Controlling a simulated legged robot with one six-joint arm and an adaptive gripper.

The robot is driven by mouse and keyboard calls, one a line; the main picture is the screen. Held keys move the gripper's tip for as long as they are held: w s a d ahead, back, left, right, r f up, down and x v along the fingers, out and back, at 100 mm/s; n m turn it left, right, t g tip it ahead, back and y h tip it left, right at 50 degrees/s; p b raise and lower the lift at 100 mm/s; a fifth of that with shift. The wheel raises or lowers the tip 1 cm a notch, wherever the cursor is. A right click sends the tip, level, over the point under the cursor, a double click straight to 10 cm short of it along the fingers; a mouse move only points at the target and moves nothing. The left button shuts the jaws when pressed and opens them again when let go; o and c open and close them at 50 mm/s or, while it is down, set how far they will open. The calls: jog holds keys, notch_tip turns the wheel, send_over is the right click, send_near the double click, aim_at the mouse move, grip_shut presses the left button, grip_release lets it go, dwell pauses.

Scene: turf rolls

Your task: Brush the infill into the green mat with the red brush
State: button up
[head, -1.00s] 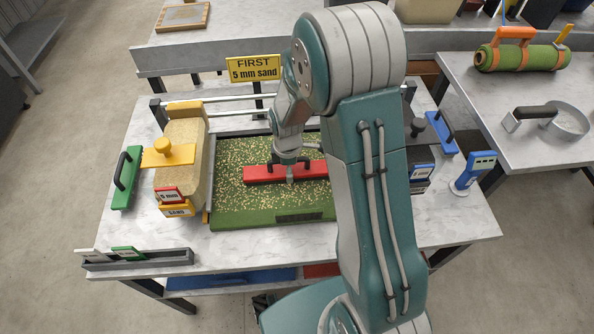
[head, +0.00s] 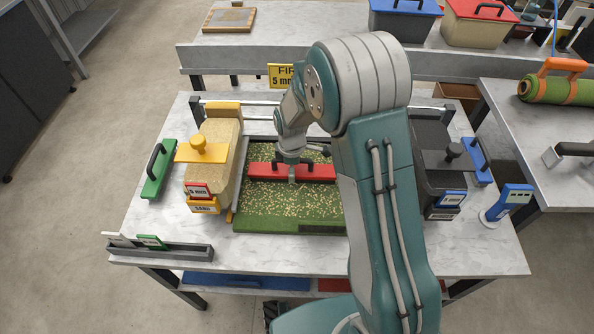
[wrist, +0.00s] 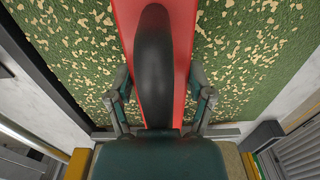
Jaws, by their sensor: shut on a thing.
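The green mat (head: 270,213) lies in a frame on the table, with pale sand infill scattered over it in specks and patches. The red brush (head: 262,171) lies across the middle of the mat in the head view. My gripper (head: 292,169) is above it. In the wrist view my gripper (wrist: 158,105) is shut on the black handle of the red brush (wrist: 182,60), a finger on each side. Speckled turf shows on both sides of the brush. My arm hides the right part of the mat in the head view.
A sand hopper (head: 213,160) with a yellow knob stands left of the mat, a dark hopper (head: 435,150) to the right. A sign (head: 284,77) stands behind.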

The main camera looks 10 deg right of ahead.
aim_at(304, 170)
jog(key=shift+d, duration=0.15)
jog(key=shift+s+d, duration=0.2)
jog(key=shift+d, duration=0.55)
jog(key=shift+s+d, duration=0.15)
jog(key=shift+d, duration=0.6)
jog(key=shift+w+a, duration=0.2)
jog(key=shift+a, duration=0.6)
jog(key=shift+w+a, duration=0.15)
jog(key=shift+a, duration=0.65)
jog(key=shift+s+d, duration=0.5)
jog(key=shift+d, duration=2.1)
jog(key=shift+s+d, duration=0.55)
jog(key=shift+d, duration=2.1)
jog(key=shift+s+d, duration=0.5)
jog(key=shift+d, duration=2.1)
